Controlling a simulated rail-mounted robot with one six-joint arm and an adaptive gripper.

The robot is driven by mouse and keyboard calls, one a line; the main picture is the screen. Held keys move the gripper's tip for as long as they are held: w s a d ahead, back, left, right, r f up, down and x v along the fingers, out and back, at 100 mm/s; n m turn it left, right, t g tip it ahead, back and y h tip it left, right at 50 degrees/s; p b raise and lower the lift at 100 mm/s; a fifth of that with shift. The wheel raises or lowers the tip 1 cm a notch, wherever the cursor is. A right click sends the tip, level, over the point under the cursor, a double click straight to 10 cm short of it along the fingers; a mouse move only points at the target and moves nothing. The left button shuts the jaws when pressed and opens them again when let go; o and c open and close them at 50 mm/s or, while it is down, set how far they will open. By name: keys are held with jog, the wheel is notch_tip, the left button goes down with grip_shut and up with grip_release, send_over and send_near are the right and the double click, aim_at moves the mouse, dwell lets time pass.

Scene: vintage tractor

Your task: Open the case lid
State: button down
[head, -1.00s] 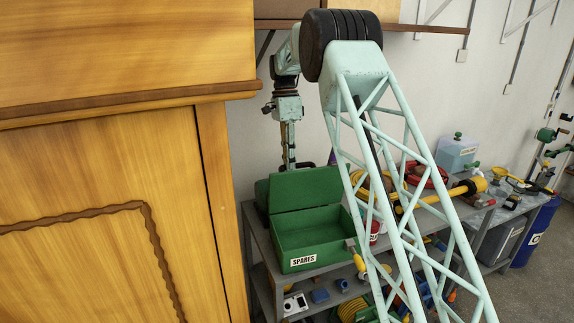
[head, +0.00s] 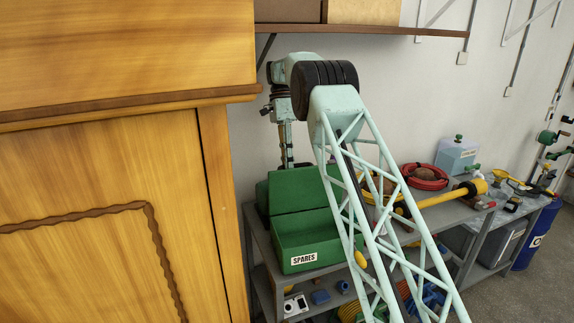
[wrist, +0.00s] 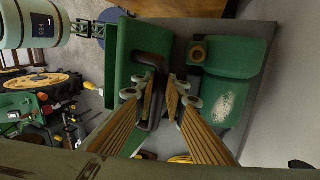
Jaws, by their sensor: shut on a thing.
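The green case (head: 300,240) with a white SPARES label sits on the grey bench. In the head view its lid (head: 300,188) stands raised at the back edge. My gripper's fingers are mostly hidden behind the lid there. In the wrist view my gripper (wrist: 164,92) is shut on the dark handle (wrist: 152,66), which lies against a green panel (wrist: 124,75), seemingly the lid. How much of the inside is empty cannot be told.
Another green object (wrist: 228,58) with a round cap lies close on the wrist view's right. A wooden cabinet (head: 110,190) fills the left of the head view. A shelf (head: 370,29) is above. The bench (head: 468,238) holds a red hose (head: 425,170) and a yellow-handled tool (head: 440,198).

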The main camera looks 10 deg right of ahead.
jog(key=shift+w+r, duration=0.1)
jog(key=c, duration=2.6)
grip_release()
jog(key=shift+s+t, duration=0.3)
jog(key=shift+s, duration=0.2)
